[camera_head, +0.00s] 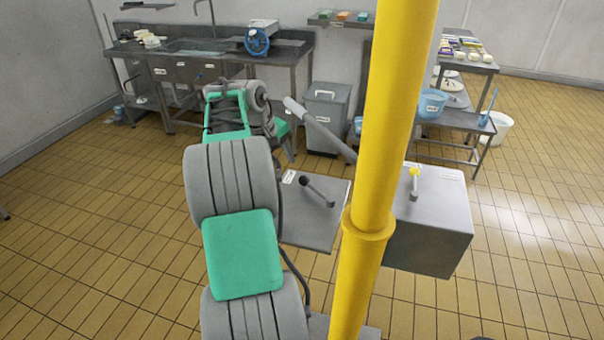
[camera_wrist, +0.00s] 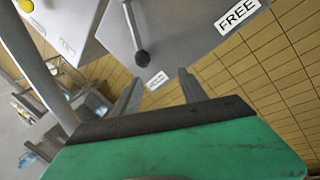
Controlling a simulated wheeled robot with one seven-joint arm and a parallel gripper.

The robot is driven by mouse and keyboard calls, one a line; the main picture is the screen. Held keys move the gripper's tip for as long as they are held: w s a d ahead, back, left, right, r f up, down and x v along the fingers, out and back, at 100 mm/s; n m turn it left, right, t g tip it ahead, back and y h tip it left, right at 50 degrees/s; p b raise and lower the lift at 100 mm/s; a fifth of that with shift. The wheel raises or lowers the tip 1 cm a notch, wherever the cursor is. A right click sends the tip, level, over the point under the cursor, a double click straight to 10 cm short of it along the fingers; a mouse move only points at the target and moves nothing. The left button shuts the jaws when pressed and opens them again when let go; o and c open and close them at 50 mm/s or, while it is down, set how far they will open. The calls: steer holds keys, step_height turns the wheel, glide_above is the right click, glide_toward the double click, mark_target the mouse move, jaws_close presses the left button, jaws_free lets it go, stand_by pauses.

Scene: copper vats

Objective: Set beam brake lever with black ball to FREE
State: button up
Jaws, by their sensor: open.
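The beam brake lever is a short grey rod with a black ball (camera_head: 305,181) on a grey plate. In the wrist view its black ball (camera_wrist: 142,57) points toward a small white label (camera_wrist: 157,80) whose text I cannot read. A large FREE label (camera_wrist: 237,14) lies on the plate to the right, apart from the ball. My gripper (camera_wrist: 160,74) is open and empty, its two fingers apart, with the ball just beyond the fingertips in the picture. In the head view I cannot make out the fingers, and the FREE label does not show.
A grey box carries another lever with a yellow ball (camera_head: 414,172), right of the plate. A long grey handle (camera_head: 320,130) slopes up behind the plate. A yellow post (camera_head: 385,120) stands in front and hides part of both. Benches line the back; tiled floor is open at right.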

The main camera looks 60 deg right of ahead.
mark_target(303, 178)
steer(key=s+d+f, duration=0.1)
steer(key=f, duration=0.1)
steer(key=s+d+f, duration=0.1)
steer(key=d+f, duration=0.1)
steer(key=f, duration=0.1)
steer(key=s+d+f, duration=0.2)
steer(key=shift+s+d+f, duration=0.1)
steer(key=shift+d+f, duration=0.15)
steer(key=shift+f, duration=0.15)
steer(key=shift+c, duration=0.2)
jaws_close()
stand_by(0.8)
